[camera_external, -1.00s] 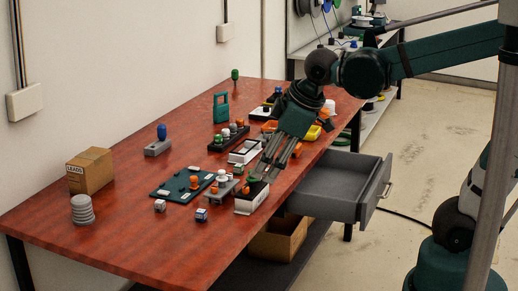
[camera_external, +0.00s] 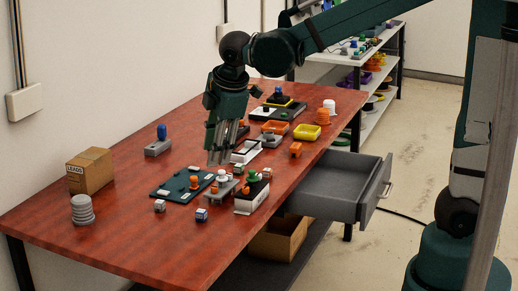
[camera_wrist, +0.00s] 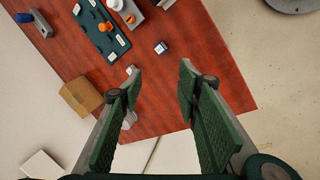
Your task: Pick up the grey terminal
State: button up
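I cannot tell for sure which thing is the grey terminal. Two small label-topped cubes lie on the near part of the table: a greyish one (camera_external: 160,205) and a bluish one (camera_external: 201,214). The bluish cube also shows in the wrist view (camera_wrist: 161,48), beyond my fingertips. A pale small cube shows beside the left fingertip there. My gripper (camera_external: 221,160) points down above the table, near the dark green board (camera_external: 182,187). In the wrist view its fingers (camera_wrist: 158,70) are spread apart with nothing between them.
A grey block with a blue knob (camera_external: 158,148), a cardboard box (camera_external: 90,170) and a stack of grey discs (camera_external: 82,209) stand at the left. A white box with a green knob (camera_external: 252,192) stands near the right edge. An open grey drawer (camera_external: 335,190) juts out there. The near table end is clear.

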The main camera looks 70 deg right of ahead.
jog(key=w+f+n+g+h+p, duration=0.1)
jog(key=w+f+n+g+p, duration=0.2)
jog(key=w, duration=0.8)
jog(key=n+h+p, duration=0.1)
jog(key=n+p, duration=0.2)
jog(key=n, duration=0.3)
send_near(159, 202)
jog(key=shift+d+f, duration=0.1)
jog(key=shift+f, duration=0.45)
jog(key=shift+x, duration=1.3)
jog(key=shift+h, duration=0.3)
jog(key=shift+x, duration=2.6)
jog(key=shift+c, duration=0.2)
